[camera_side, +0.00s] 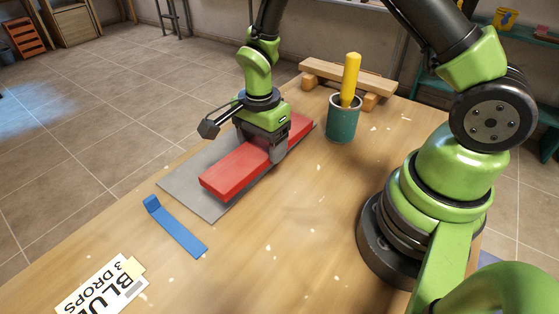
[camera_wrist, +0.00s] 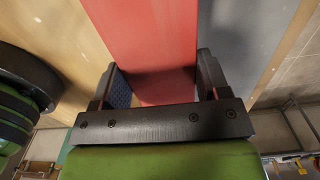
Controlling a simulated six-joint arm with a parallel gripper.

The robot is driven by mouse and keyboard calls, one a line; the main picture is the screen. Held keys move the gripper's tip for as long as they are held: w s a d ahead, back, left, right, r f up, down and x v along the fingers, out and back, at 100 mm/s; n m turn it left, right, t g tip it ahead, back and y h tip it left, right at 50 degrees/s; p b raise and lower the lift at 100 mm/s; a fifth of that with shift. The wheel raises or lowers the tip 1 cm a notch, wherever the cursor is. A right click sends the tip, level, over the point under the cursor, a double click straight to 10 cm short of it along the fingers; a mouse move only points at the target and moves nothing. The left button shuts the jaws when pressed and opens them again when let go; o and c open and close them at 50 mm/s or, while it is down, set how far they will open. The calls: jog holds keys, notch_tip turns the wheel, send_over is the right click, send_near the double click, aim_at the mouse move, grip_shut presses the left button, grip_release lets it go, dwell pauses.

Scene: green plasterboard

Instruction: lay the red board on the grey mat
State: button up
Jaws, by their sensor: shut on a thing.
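The red board (camera_side: 235,172) is a long block over the grey mat (camera_side: 178,184) on the wooden table. My gripper (camera_side: 266,146) is above it, shut across the board's width near its middle. In the wrist view the red board (camera_wrist: 150,40) runs between the two dark fingers (camera_wrist: 158,88), and the grey mat (camera_wrist: 228,45) shows on its right. The board looks level and lies along the mat's length. I cannot tell whether its underside touches the mat. The board hides the middle of the mat.
A teal can (camera_side: 342,122) holding a yellow stick (camera_side: 350,75) stands right of the mat's far end. A wooden rack (camera_side: 348,80) is behind it. A blue strip (camera_side: 176,228) lies near the mat's front edge, and a lettered card (camera_side: 100,290) lies at the front left.

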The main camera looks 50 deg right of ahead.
jog(key=w+d+r, duration=0.3)
jog(key=w, duration=0.5)
jog(key=shift+w+d+n, duration=0.25)
jog(key=shift+d+n, duration=0.05)
jog(key=shift+d, duration=0.1)
jog(key=shift+f, duration=3.9)
jog(key=shift+f, duration=0.6)
jog(key=o, duration=1.1)
notch_tip(320, 180, up, 10)
jog(key=shift+f, duration=0.1)
